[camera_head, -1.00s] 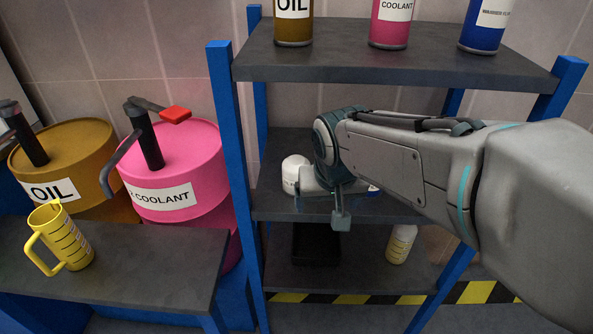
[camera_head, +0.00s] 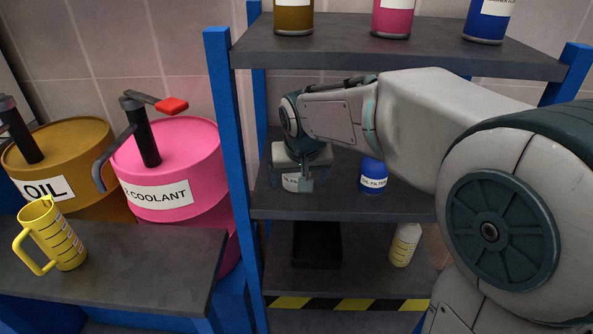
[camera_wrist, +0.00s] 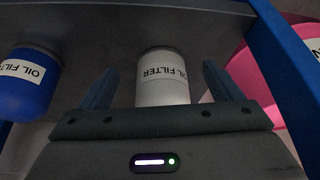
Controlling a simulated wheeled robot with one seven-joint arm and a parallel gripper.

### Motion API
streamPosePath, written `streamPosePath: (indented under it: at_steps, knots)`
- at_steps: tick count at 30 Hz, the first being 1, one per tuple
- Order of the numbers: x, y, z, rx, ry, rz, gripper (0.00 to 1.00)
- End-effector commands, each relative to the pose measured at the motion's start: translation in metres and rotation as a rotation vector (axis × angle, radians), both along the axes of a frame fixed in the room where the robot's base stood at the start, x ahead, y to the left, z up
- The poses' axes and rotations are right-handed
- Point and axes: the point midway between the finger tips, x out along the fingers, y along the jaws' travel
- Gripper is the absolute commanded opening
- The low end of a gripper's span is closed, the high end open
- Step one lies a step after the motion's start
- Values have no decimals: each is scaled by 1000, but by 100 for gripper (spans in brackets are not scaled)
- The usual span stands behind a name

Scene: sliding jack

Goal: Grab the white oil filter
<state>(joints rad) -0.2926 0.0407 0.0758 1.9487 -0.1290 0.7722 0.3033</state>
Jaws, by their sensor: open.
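The white oil filter (camera_wrist: 163,80) stands on the middle shelf, and in the wrist view it lies between the two fingers of my gripper (camera_wrist: 160,85). The fingers are apart on either side of it, with a gap visible on each side. In the head view my gripper (camera_head: 300,180) is low over the middle shelf near its left side. Only a small labelled part of the white filter (camera_head: 291,183) shows there; the rest is hidden behind my gripper.
A blue oil filter (camera_head: 373,177) stands to the right on the same shelf (camera_head: 340,205); it also shows in the wrist view (camera_wrist: 28,85). The top shelf (camera_head: 400,58) is above my arm. A blue post (camera_head: 224,140) bounds the left side.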

Motion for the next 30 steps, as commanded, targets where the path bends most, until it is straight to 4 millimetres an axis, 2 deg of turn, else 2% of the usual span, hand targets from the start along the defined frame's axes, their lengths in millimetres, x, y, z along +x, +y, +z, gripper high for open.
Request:
streamPosePath:
  at_steps: [10, 13, 20, 21, 27, 30]
  knots:
    - [47, 6, -1, -1, 2, -1, 85]
    - [49, 7, -11, 0, 2, 0, 85]
    - [49, 7, -12, 0, 1, 0, 85]
    - [49, 7, -12, 0, 1, 0, 82]
    - [49, 7, -12, 0, 1, 0, 27]
    - [49, 7, -11, 0, -1, 0, 27]
